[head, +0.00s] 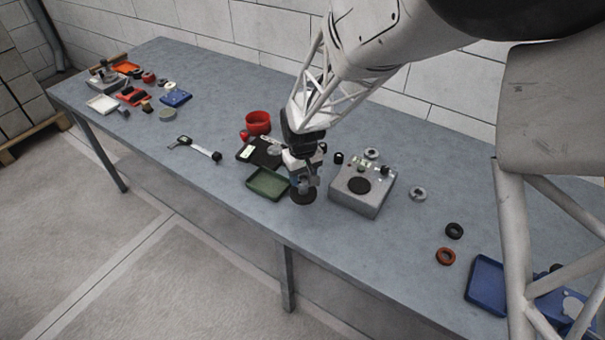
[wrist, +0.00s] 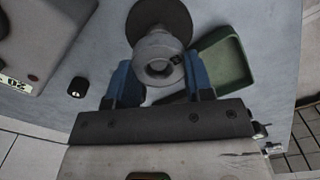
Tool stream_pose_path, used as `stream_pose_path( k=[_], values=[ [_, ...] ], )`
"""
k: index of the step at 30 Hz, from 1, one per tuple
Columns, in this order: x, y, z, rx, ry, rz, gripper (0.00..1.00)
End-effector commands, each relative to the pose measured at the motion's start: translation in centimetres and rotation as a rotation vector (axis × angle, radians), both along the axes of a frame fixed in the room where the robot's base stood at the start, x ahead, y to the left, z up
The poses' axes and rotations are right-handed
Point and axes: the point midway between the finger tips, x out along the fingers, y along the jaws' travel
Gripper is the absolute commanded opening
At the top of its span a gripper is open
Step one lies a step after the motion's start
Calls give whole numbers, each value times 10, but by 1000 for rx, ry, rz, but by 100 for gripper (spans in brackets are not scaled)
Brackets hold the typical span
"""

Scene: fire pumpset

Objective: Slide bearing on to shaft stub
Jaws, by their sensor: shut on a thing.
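My gripper (head: 303,178) is over the front middle of the table, between the green tray and a grey box. In the wrist view its blue fingers (wrist: 160,85) are shut on a grey ring-shaped part (wrist: 158,70) with a round bore, which looks like the bearing. A dark round disc (wrist: 160,18) shows just beyond it; in the head view this disc (head: 303,197) is right below the fingers. A pale, narrower section lies between ring and disc. I cannot tell whether it is the shaft stub, or whether the ring is around it.
The green tray (head: 268,183) is close on the left and the grey box (head: 362,190) with a dark disc on top is close on the right. A red cup (head: 258,122) stands behind. A blue tray (head: 487,285) and loose rings (head: 446,256) lie at the right.

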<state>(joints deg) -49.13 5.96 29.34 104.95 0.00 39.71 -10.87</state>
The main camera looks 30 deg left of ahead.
Motion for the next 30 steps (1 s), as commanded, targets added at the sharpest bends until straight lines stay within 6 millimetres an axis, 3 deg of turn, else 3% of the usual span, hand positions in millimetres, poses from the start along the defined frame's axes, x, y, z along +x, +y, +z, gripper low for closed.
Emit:
stream_pose_path(
  k=[5,6,12,23,30],
  values=[
    [0,0,-3,0,0,0,18],
    [0,0,-3,0,0,0,49],
    [0,0,-3,0,0,0,77],
    [0,0,-1,0,0,0,77],
    [0,0,17,1,0,0,77]
  ],
)
